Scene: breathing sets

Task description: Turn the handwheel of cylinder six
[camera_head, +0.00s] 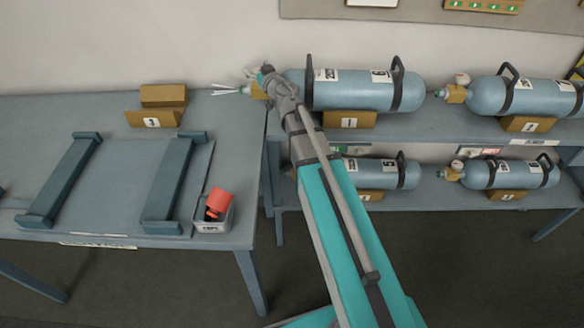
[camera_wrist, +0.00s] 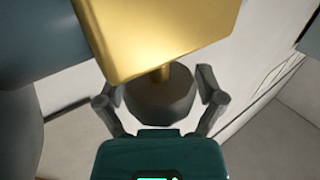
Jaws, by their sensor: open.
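Cylinder six (camera_head: 352,92), blue-grey with a "6" label and two dark straps, lies on the upper shelf, its valve end to the left. Its brass valve block (camera_head: 257,91) partly shows behind my wrist; it fills the top of the wrist view (camera_wrist: 160,35). The dark round handwheel (camera_wrist: 160,98) sits on a short brass stem below the block. My gripper (camera_wrist: 157,84) is open, with one finger on each side of the handwheel. Gaps show beside the wheel, and I see no clear contact. In the head view my wrist hides much of the valve end.
Other cylinders lie on the rack, including cylinder five (camera_head: 392,174) below and one at the upper right (camera_head: 522,97). A left bench (camera_head: 95,222) holds a cradle, a brown block (camera_head: 160,105) and a small box (camera_head: 212,226) with a red item.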

